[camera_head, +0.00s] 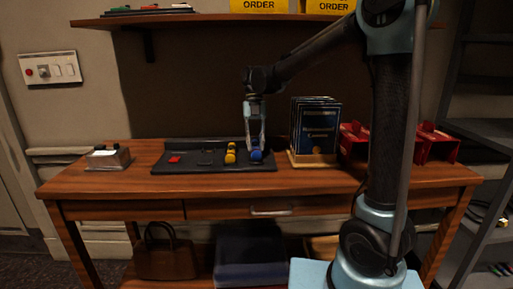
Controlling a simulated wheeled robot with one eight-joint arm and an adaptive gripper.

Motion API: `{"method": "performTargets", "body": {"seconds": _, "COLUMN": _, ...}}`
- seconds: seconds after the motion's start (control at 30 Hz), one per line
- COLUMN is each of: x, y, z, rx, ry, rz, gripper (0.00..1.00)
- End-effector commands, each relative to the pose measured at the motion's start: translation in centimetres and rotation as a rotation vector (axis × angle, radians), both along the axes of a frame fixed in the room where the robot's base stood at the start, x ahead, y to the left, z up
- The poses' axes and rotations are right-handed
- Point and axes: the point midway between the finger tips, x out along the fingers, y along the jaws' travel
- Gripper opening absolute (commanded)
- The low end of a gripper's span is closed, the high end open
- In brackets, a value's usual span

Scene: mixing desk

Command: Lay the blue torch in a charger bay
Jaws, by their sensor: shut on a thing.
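The blue torch (256,155) shows at the right part of the black charger tray (190,170) on the wooden desk. My gripper (255,146) points down from above and is shut on the blue torch; its fingers hide part of it. I cannot tell whether the torch touches the tray. A yellow torch (231,153) stands or lies just to its left. Further left, the tray has a dark outlined bay (207,157) that looks empty, and a red piece (174,159).
A book stack (315,128) on a wooden stand is close right of my gripper. Red boxes (434,144) stand at the desk's right. A small metal box (107,159) is at the left. A shelf (190,18) overhangs the back. The desk's front strip is clear.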

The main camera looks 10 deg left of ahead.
Motion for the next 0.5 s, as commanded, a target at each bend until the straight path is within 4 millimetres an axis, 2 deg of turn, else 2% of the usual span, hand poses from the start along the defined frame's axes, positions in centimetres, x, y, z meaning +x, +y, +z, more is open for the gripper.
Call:
{"method": "performTargets", "body": {"seconds": 0.1, "x": 0.00, "y": 0.01, "z": -1.13, "rx": 0.000, "ry": 0.000, "rz": 0.000, "gripper": 0.00}}
{"method": "performTargets", "body": {"seconds": 0.3, "x": -0.01, "y": 0.00, "z": -1.19, "rx": 0.000, "ry": 0.000, "rz": 0.000, "gripper": 0.00}}
{"method": "performTargets", "body": {"seconds": 0.33, "x": -0.01, "y": 0.00, "z": -1.19, "rx": 0.000, "ry": 0.000, "rz": 0.000, "gripper": 0.31}}
{"method": "performTargets", "body": {"seconds": 0.4, "x": 0.00, "y": 0.00, "z": -1.18, "rx": 0.000, "ry": 0.000, "rz": 0.000, "gripper": 0.47}}
{"method": "performTargets", "body": {"seconds": 0.43, "x": 0.00, "y": 0.00, "z": -1.18, "rx": 0.000, "ry": 0.000, "rz": 0.000, "gripper": 0.51}}
{"method": "performTargets", "body": {"seconds": 0.5, "x": 0.00, "y": -0.01, "z": -1.18, "rx": 0.000, "ry": 0.000, "rz": 0.000, "gripper": 0.51}}
